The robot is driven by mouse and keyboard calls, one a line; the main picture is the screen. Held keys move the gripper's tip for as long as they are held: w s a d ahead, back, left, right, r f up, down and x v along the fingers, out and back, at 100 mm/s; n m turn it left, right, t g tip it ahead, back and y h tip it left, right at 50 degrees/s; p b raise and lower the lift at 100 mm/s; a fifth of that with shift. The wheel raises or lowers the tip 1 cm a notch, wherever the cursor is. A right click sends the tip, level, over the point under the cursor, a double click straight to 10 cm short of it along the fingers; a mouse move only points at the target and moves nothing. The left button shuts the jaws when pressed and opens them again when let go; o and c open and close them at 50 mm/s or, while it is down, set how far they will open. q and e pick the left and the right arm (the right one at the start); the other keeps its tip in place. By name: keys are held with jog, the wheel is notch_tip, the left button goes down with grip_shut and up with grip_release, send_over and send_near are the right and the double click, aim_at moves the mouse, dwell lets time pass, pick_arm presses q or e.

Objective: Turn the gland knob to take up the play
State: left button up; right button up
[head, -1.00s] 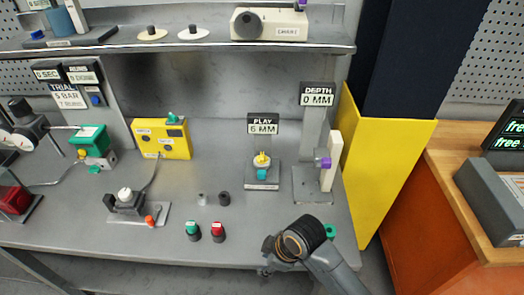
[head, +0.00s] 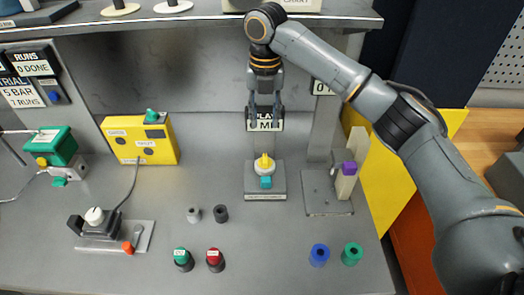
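The PLAY stand (head: 266,194) stands on the bench right of centre. On it is a small white round piece with a yellow pointer-like top (head: 264,162) and a teal block (head: 266,182) in front; I take this to be the gland knob, though no label names it. My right gripper (head: 265,117) hangs above and behind it in the picture, fingers pointing down, apart and empty. It covers part of the PLAY sign (head: 265,126), whose number is partly hidden. My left gripper is out of view.
The depth stand (head: 328,206) with a purple knob (head: 349,168) is close on the right, under my forearm. Blue (head: 319,255) and green (head: 352,253) knobs stand at front right. A yellow box (head: 140,140) and green (head: 181,257) and red (head: 214,257) buttons are left.

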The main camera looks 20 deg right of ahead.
aim_at(265, 158)
notch_tip(265, 158, down, 12)
jog(key=p, duration=0.3)
jog(key=shift+s+d+r, duration=0.1)
jog(key=shift+s+r, duration=0.05)
jog(key=shift+r, duration=0.05)
jog(key=shift+f, duration=0.75)
grip_shut()
